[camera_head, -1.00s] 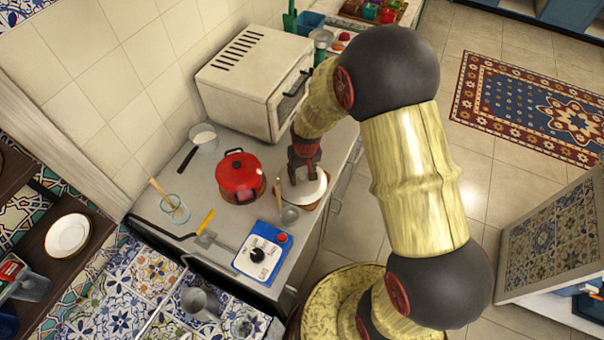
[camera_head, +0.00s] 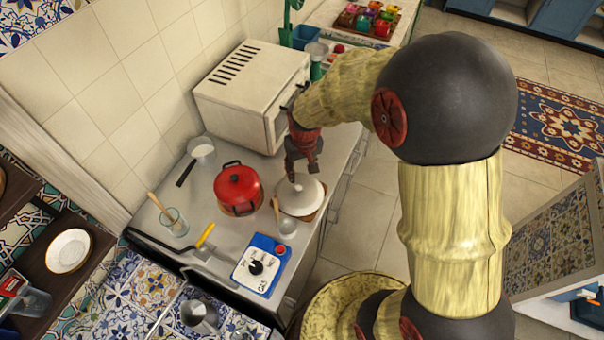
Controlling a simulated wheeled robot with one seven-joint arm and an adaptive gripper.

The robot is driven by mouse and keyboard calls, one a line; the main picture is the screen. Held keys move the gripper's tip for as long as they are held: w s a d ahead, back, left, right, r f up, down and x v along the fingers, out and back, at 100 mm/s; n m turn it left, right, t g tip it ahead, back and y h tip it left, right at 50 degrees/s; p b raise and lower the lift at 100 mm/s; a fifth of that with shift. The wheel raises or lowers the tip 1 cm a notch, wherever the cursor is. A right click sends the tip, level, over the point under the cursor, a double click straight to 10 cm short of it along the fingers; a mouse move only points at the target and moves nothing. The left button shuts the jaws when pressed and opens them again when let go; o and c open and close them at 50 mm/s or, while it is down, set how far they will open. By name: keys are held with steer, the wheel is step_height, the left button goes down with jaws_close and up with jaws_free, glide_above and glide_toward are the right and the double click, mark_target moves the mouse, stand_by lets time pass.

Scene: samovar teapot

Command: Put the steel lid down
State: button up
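The pale, domed steel lid (camera_head: 304,196) lies at the right front part of the counter, on a round brown thing (camera_head: 316,214) of which only the edge shows. A small knob stands at the lid's top. My gripper (camera_head: 301,175) points down just above the lid, with its dark red fingers apart on either side above the knob. It looks open and clear of the knob, with nothing between the fingers. The red pot (camera_head: 238,187) stands to the left with its own red lid on.
A glass cup with a wooden stick (camera_head: 295,229) stands close in front of the lid. A white oven (camera_head: 250,92) stands behind.

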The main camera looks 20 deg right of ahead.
steer(key=s+r+t, duration=0.1)
steer(key=s+r, duration=0.3)
steer(key=r, duration=0.4)
steer(key=s+r+t, duration=0.1)
steer(key=s+r, duration=0.3)
steer(key=r, duration=0.4)
steer(key=s+r+t, duration=0.2)
steer(key=s+r, duration=0.6)
steer(key=s, duration=0.4)
steer(key=shift+s+r, duration=0.15)
steer(key=shift+s, duration=0.15)
